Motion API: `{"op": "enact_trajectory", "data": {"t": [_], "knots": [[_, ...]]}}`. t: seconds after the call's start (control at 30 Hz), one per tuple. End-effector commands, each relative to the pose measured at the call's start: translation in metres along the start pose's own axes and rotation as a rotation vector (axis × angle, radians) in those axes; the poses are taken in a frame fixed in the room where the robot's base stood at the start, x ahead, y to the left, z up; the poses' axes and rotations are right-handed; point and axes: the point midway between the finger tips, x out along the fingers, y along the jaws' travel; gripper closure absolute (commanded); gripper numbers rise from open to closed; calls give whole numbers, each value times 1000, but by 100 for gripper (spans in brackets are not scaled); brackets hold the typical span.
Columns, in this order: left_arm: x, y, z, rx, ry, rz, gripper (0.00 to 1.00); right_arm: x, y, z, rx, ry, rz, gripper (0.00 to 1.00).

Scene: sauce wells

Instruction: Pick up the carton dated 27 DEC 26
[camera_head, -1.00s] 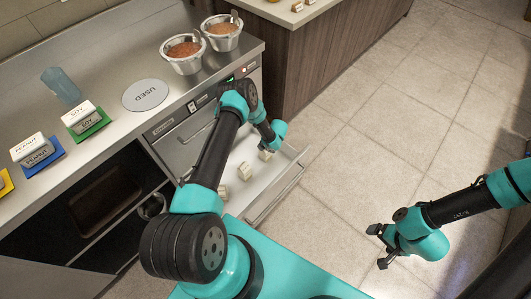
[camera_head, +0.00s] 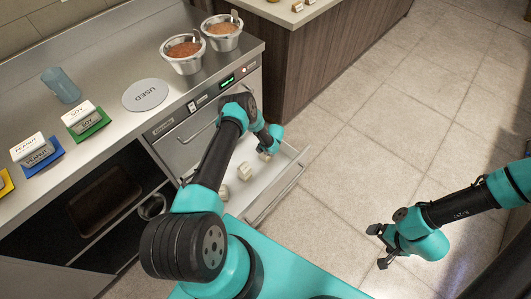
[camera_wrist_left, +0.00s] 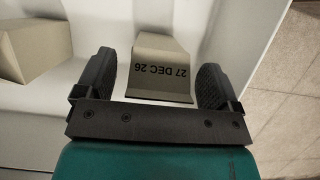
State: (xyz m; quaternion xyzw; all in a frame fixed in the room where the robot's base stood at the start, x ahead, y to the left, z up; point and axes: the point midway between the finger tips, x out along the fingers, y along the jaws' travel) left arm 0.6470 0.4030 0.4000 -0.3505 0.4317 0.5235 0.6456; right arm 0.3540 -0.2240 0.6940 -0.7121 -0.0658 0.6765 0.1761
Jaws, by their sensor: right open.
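The carton dated 27 DEC 26 (camera_wrist_left: 160,85) lies in the open white drawer, its printed face upside down in the left wrist view. My left gripper (camera_wrist_left: 155,70) is open, with one finger on each side of that carton and small gaps visible on both sides. In the head view, my left gripper reaches down into the drawer (camera_head: 275,178) at a pale carton (camera_head: 265,155), partly hidden by the gripper. My right gripper (camera_head: 380,247) is open and empty over the floor at the right.
Another carton (camera_wrist_left: 35,45) lies left of the dated one in the left wrist view. More pale cartons (camera_head: 244,172) lie in the drawer. The counter above holds two sauce wells (camera_head: 186,66), a USED disc (camera_head: 146,95), and labelled SOY (camera_head: 82,115) and PEANUT (camera_head: 29,148) boxes.

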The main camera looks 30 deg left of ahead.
Motion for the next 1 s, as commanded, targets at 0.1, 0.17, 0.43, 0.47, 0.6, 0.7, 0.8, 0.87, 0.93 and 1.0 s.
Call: {"op": "enact_trajectory", "data": {"t": [0.1, 0.17, 0.43, 0.47, 0.6, 0.7, 0.8, 0.87, 0.93, 1.0], "knots": [[0, 0, 0, 0, 0, 0, 24, 0, 0, 0, 0, 0, 0, 9], [0, 0, 0, 0, 0, 0, 30, 0, 0, 0, 0, 0, 0, 9], [0, 0, 0, 0, 0, 0, 55, 0, 0, 0, 0, 0, 0, 9], [0, 0, 0, 0, 0, 0, 58, 0, 0, 0, 0, 0, 0, 9], [0, 0, 0, 0, 0, 0, 72, 0, 0, 0, 0, 0, 0, 9], [0, 0, 0, 0, 0, 0, 81, 0, 0, 0, 0, 0, 0, 9], [0, 0, 0, 0, 0, 0, 91, 0, 0, 0, 0, 0, 0, 9], [0, 0, 0, 0, 0, 0, 97, 0, 0, 0, 0, 0, 0, 9], [0, 0, 0, 0, -1, -1, 100, 0, 0, 0, 0, 0, 0, 9], [0, 0, 0, 0, -1, -1, 100, 0, 0, 0, 0, 0, 0, 9]]}}
